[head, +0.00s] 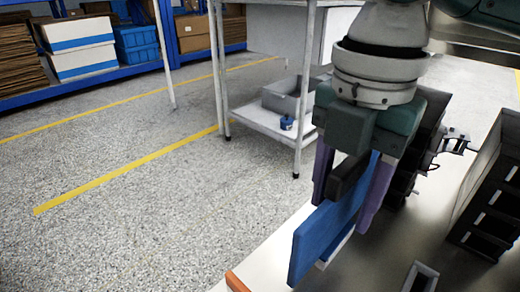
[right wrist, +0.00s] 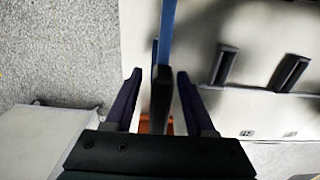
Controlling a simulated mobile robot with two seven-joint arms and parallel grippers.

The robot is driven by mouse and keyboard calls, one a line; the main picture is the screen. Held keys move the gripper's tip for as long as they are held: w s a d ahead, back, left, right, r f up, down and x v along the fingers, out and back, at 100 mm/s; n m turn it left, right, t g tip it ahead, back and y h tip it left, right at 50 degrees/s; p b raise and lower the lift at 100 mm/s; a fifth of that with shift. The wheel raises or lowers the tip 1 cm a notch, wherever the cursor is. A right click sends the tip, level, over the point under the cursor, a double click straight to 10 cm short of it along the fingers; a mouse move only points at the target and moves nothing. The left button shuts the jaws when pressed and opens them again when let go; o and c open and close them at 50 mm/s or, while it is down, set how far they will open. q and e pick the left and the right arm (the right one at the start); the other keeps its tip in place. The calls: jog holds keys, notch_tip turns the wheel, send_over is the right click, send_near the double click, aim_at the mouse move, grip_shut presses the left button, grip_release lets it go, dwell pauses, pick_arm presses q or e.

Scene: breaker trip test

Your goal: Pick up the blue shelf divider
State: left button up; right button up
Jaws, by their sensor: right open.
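The blue shelf divider (head: 318,240) stands on edge as a thin upright panel at the table, with a black block-like grip (head: 349,178) near its top. My right gripper (head: 343,203) points down over it, open, with one purple finger on each side of the divider. In the right wrist view the black grip (right wrist: 161,95) and the divider's thin blue edge (right wrist: 167,32) lie between the open fingers (right wrist: 161,78), with a gap on both sides. The divider's lower part is partly hidden in the wrist view. My left gripper does not show.
The pale tabletop (head: 350,272) holds black divided bins (head: 490,200) at right and a small dark open frame (head: 420,277) in front. An orange piece (head: 236,283) is at the near left edge. A white cart (head: 262,122) with a grey bin (head: 285,98) stands behind.

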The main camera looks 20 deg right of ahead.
grip_shut()
jog(key=shift+r, duration=0.1)
dwell(0.6)
